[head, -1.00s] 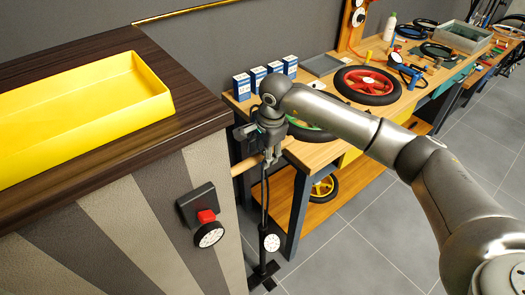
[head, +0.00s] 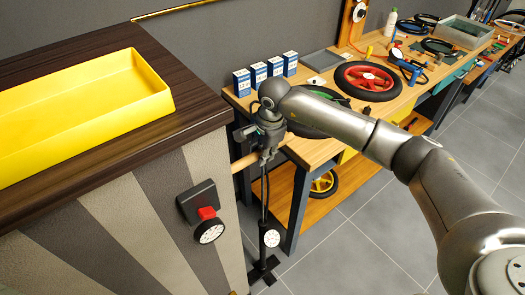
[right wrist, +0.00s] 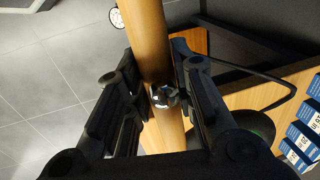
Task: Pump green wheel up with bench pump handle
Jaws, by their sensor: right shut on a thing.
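The floor pump (head: 270,238) stands upright on the floor between the counter and the workbench, with a round white gauge. Its wooden handle (head: 243,162) is a crossbar at the top. My right gripper (head: 265,157) is shut on this handle. In the right wrist view the handle (right wrist: 150,45) runs between the dark fingers (right wrist: 160,95), with a metal fitting at its middle. The green wheel (head: 310,132) lies on the near end of the workbench, mostly hidden by my right arm; its dark tyre edge shows. My left gripper is not in view.
A dark counter (head: 190,75) with a yellow tray (head: 160,100) stands close on the left. The workbench (head: 320,150) carries a red wheel (head: 368,80) and blue-white boxes (head: 258,75). A yellow wheel (head: 322,184) is underneath. Grey floor lies open at right.

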